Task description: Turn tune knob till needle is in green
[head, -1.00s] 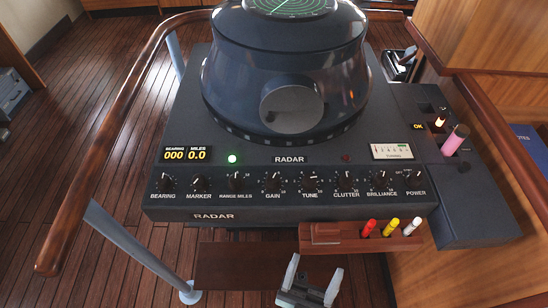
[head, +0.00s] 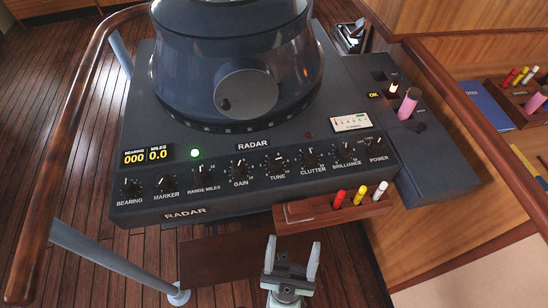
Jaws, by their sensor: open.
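The tune knob (head: 276,160) is a small black knob with a pale pointer line, in the row on the front of the radar console (head: 230,203), between the gain knob (head: 240,169) and the clutter knob (head: 310,154). The needle meter (head: 352,122) is a small pale panel at the right of the console top. Its needle and any green zone are too small to read. My gripper (head: 292,258) is open and empty, below and in front of the console, apart from the knobs.
A wooden tray (head: 308,214) with red, yellow and white markers juts out below the right knobs, close above my gripper. A wooden handrail (head: 72,130) curves along the left. A side unit (head: 437,165) with a pink cylinder (head: 409,104) stands at the right.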

